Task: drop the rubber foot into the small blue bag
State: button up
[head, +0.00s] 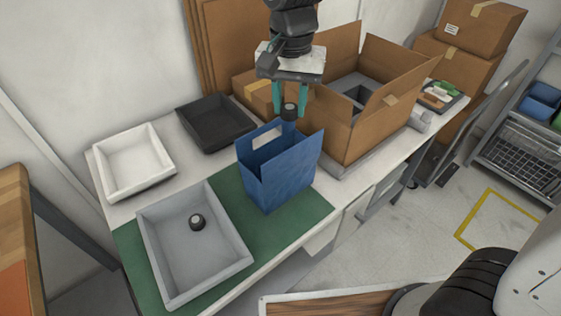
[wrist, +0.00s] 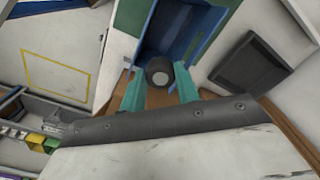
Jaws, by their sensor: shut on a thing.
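My gripper (head: 290,103) has teal fingers and is shut on a black rubber foot (head: 289,111), a short cylinder with a pale centre. In the head view it holds the foot above the back edge of the small blue bag (head: 281,177). In the wrist view the foot (wrist: 160,72) sits between the fingertips (wrist: 159,92), with the bag (wrist: 180,35) behind it. The bag stands upright and open on the green mat (head: 312,207). A second rubber foot (head: 197,222) lies in the grey tray (head: 148,257) at the front left.
A white tray (head: 101,178) and a black tray (head: 216,147) stand at the back left. A large open cardboard box (head: 376,142) stands close to the right of the bag. More cardboard (head: 222,45) leans against the wall behind.

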aim_at(289, 120)
jog(key=shift+f, duration=2.2)
jog(key=o, duration=1)
jog(key=shift+o, duration=0.2)
notch_tip(289, 120, up, 8)
jog(key=shift+f, duration=0.1)
